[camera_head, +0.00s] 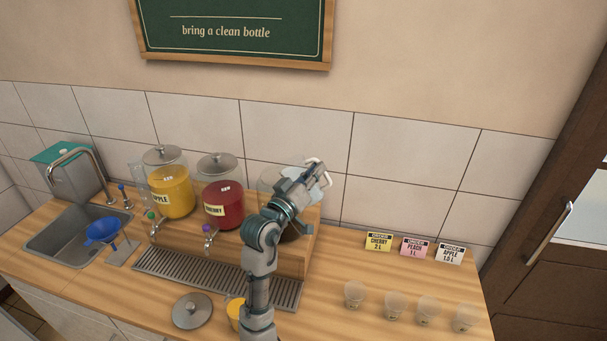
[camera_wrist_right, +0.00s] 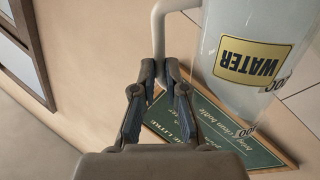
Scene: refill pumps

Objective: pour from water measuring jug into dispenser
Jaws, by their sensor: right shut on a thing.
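My right gripper (camera_head: 308,178) is shut on the pale handle of the water measuring jug (camera_head: 319,189), above the right end of the wooden stand. In the right wrist view the gripper (camera_wrist_right: 172,78) closes around the handle (camera_wrist_right: 158,35), and the clear jug (camera_wrist_right: 245,55) shows its yellow WATER label turned over. The jug looks tipped, but its spout and any stream are hidden. Behind my arm is a third, open-looking clear dispenser (camera_head: 268,180), mostly hidden. Its contents cannot be made out. My left gripper is not in view.
Lidded APPLE (camera_head: 172,192) and CHERRY (camera_head: 222,205) dispensers stand left on the stand. A loose lid (camera_head: 192,311) and an orange-filled cup (camera_head: 235,312) are in front. Order cards (camera_head: 415,247) and several empty cups (camera_head: 396,305) stand right. A blue funnel (camera_head: 102,231) is by the sink.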

